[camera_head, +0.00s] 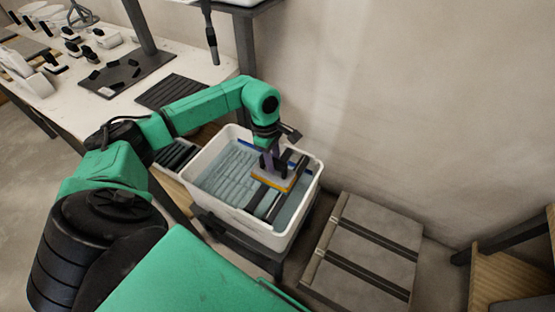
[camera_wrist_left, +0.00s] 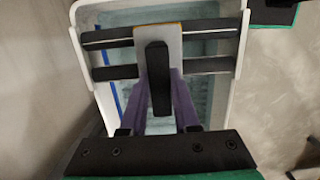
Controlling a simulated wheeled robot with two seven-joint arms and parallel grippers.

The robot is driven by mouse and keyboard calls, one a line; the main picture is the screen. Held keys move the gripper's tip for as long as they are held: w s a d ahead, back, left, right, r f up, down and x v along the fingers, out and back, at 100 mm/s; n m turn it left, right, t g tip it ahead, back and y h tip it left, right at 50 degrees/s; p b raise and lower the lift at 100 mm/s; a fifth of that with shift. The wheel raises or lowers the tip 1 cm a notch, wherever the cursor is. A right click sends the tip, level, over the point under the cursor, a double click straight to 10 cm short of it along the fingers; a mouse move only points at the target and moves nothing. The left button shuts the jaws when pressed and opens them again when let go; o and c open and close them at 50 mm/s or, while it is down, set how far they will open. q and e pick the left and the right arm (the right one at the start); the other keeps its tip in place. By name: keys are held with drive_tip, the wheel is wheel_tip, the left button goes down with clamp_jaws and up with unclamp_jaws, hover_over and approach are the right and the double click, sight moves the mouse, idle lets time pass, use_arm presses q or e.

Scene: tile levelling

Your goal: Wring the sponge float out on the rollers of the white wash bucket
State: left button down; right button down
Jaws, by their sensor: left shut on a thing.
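The white wash bucket (camera_head: 313,197) holds bluish water and stands on a dark stand by the wall. Dark rollers (camera_head: 262,196) run across it; in the left wrist view the rollers (camera_wrist_left: 105,37) cross between the bucket's side rims (camera_wrist_left: 242,55). The sponge float (camera_head: 276,181), a grey plate with an orange-yellow sponge edge, is over the rollers; whether it touches them cannot be told. My left gripper (camera_head: 270,162), with purple fingers, is shut on the float's black handle (camera_wrist_left: 158,75). The sponge's underside is hidden. My right gripper is not in view.
A white worktable (camera_head: 125,55) with small tools and a dark mat (camera_head: 175,92) lies at the upper left. A grey tile panel with dark strips (camera_head: 368,250) is on the floor right of the bucket. A wall rises behind the bucket.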

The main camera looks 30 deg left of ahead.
use_arm(q)
drive_tip(key=shift+s+a+f, duration=0.15)
drive_tip(key=shift+a, duration=0.4)
drive_tip(key=shift+d, duration=0.95)
drive_tip(key=shift+w+d, duration=0.2)
drive_tip(key=shift+d, duration=1.9)
wheel_tip(320, 180, up, 7)
drive_tip(key=p, duration=0.4)
drive_tip(key=shift+r, duration=0.2)
